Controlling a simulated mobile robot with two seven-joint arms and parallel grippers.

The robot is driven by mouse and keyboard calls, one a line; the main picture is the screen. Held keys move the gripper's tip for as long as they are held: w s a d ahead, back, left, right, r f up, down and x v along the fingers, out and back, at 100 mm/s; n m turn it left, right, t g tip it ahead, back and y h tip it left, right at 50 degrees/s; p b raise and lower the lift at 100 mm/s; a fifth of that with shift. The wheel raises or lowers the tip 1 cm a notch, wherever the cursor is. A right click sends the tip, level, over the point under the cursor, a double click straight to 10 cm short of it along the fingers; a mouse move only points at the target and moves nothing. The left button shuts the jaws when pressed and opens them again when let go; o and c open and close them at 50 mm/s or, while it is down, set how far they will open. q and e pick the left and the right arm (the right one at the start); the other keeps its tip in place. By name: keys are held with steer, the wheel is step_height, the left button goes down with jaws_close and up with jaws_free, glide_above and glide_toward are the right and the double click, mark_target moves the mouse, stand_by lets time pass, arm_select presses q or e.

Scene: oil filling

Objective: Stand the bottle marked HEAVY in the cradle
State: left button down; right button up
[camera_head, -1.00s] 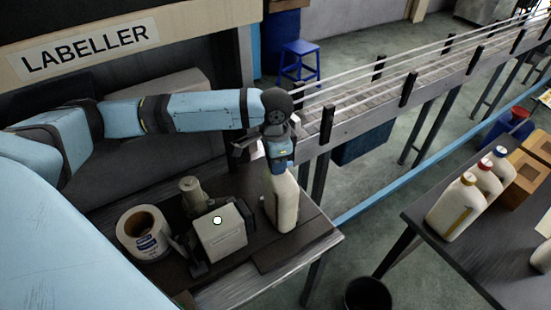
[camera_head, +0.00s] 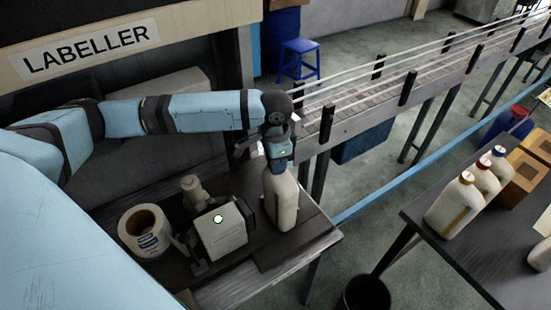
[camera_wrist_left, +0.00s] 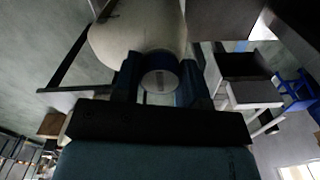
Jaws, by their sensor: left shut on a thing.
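My left gripper (camera_head: 281,160) is shut on the top of a cream bottle (camera_head: 283,200). The bottle is upright at the right side of the labeller machine (camera_head: 220,233), over the dark tabletop. In the left wrist view the pale bottle body (camera_wrist_left: 140,28) extends from between the fingers (camera_wrist_left: 160,82), with its round cap (camera_wrist_left: 160,82) between them. No HEAVY marking can be read. I cannot make out a separate cradle beside the machine, nor whether the bottle's base touches anything. My right gripper is not in view.
A label roll (camera_head: 145,232) lies left of the machine. The labeller table (camera_head: 310,240) has bare room at its front right. A conveyor (camera_head: 400,95) runs behind. Several bottles (camera_head: 455,208) and cardboard boxes (camera_head: 527,178) stand on the right table. A dark bin (camera_head: 366,294) is on the floor.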

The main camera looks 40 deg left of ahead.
arm_select(q)
steer(key=shift+r, duration=0.1)
steer(key=shift+c, duration=0.2)
jaws_free()
stand_by(0.5)
steer(key=shift+r+p, duration=0.55)
steer(key=shift+p, duration=0.25)
step_height(320, 180, up, 4)
steer(key=p, duration=0.4)
steer(key=shift+p, duration=0.4)
steer(key=shift+r, duration=0.9)
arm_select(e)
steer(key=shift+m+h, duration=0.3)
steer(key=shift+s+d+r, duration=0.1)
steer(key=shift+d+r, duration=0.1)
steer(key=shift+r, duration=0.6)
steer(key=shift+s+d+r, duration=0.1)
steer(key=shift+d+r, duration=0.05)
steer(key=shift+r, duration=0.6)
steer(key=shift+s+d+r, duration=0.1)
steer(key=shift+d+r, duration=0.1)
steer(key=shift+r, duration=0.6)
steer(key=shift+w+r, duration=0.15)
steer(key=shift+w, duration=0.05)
